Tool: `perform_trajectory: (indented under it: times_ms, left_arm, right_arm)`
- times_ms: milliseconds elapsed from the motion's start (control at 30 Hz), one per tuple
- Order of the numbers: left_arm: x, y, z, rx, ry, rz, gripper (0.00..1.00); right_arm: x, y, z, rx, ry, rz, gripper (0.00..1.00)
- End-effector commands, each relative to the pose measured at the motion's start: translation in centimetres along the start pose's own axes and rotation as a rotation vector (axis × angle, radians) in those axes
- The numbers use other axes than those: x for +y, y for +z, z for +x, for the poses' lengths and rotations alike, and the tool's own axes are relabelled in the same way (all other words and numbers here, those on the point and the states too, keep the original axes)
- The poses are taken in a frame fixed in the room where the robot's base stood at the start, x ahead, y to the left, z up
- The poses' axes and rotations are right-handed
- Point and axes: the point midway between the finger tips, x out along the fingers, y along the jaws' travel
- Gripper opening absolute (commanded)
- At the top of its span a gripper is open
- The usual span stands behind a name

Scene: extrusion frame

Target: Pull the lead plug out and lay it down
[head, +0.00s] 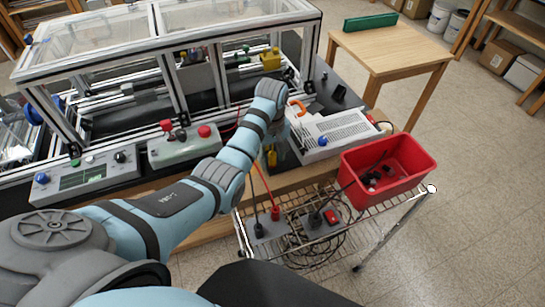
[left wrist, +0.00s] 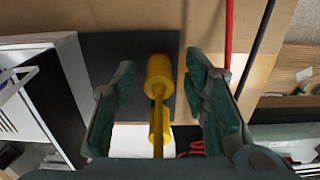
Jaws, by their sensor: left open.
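My left gripper (head: 275,153) is open above the front edge of the bench, partly hidden by my own wrist in the head view. In the left wrist view its two dark green fingers (left wrist: 158,90) stand apart on either side of a yellow piece with two thick parts on a thin stem (left wrist: 158,75). No finger visibly touches it. A red lead (head: 264,185) and dark plugs (head: 259,229) are at the power strip (head: 268,240) on the wire shelf. My right gripper is not in view.
A white vented box (head: 335,130) stands right of the gripper. A red bin (head: 390,165) with dark items sits on the wire cart (head: 345,245). A control box with red knobs (head: 185,145) and a framed machine (head: 165,60) stand left and behind. A wooden table (head: 395,50) is at the back.

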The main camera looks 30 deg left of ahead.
Motion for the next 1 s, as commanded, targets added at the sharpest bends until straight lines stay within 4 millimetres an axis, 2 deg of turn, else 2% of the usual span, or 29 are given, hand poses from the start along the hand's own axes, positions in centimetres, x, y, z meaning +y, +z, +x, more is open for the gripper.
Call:
perform_trajectory:
  times_ms: [500,567,767,1000]
  left_arm:
    - [0.10,0.00,0.04,0.000,0.000,0.000,0.41]
    - [0.10,0.00,0.03,0.000,0.000,0.000,0.33]
    - [0.10,0.00,0.03,0.000,0.000,0.000,0.01]
    - [0.12,0.00,0.00,0.000,0.000,0.000,0.00]
  right_arm:
    - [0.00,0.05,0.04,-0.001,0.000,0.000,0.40]
    - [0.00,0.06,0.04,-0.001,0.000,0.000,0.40]
    - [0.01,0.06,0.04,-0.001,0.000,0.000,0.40]
    - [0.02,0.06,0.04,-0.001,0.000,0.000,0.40]
